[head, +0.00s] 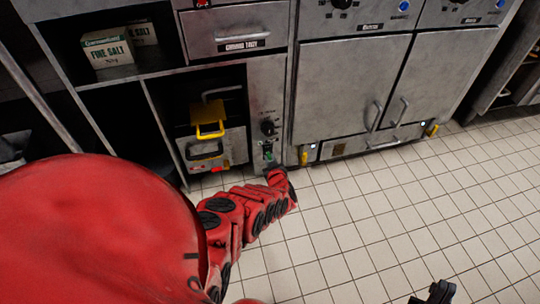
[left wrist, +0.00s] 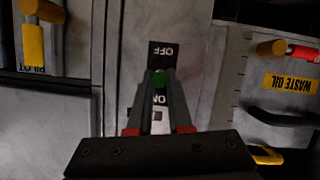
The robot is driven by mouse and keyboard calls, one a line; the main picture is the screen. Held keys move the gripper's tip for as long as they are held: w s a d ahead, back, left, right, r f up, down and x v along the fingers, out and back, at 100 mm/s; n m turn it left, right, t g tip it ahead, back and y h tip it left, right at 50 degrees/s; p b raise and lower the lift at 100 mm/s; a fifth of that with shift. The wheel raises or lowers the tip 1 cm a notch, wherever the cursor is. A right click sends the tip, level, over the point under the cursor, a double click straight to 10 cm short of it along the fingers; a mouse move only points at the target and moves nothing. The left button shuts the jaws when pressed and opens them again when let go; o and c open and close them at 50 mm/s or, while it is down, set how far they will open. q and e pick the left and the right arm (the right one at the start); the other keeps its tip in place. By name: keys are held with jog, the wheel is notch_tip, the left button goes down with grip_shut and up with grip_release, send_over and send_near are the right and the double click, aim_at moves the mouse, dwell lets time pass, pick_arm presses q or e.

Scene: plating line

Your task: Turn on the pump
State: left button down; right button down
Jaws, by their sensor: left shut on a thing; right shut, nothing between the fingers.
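The pump switch, a small lever with a green tip (left wrist: 159,79), sits on a grey metal panel (left wrist: 187,25). In the left wrist view its plate reads OFF at the top and ON lower down, both upside down. My left gripper (left wrist: 160,82) is shut on the green-tipped lever, its fingers on either side. In the head view my left gripper (head: 271,169) is low at this panel (head: 267,92), below a black knob (head: 268,127). The lever's exact position is partly hidden by the fingers. My right gripper (head: 434,293) is shut and empty over the floor at the bottom.
A black handle and a WASTE OIL label (left wrist: 291,83) are beside the switch. Yellow handles (head: 209,130) show in the open bay left of the panel. Cabinet doors (head: 335,90) are to the right. The tiled floor (head: 370,215) is clear.

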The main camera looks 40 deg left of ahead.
pick_arm(q)
jog(key=shift+r, duration=0.2)
jog(key=shift+w+r+g+h+p, duration=0.1)
jog(key=shift+r+g+h+p, duration=0.15)
jog(key=shift+g+h+p, duration=0.25)
jog(key=shift+a+r+h+p, duration=0.1)
jog(key=shift+r+h+p, duration=0.05)
jog(key=shift+h+p, duration=0.15)
jog(key=shift+g, duration=0.4)
jog(key=shift+r+h, duration=0.1)
jog(key=shift+h, duration=0.3)
jog(key=shift+g, duration=0.3)
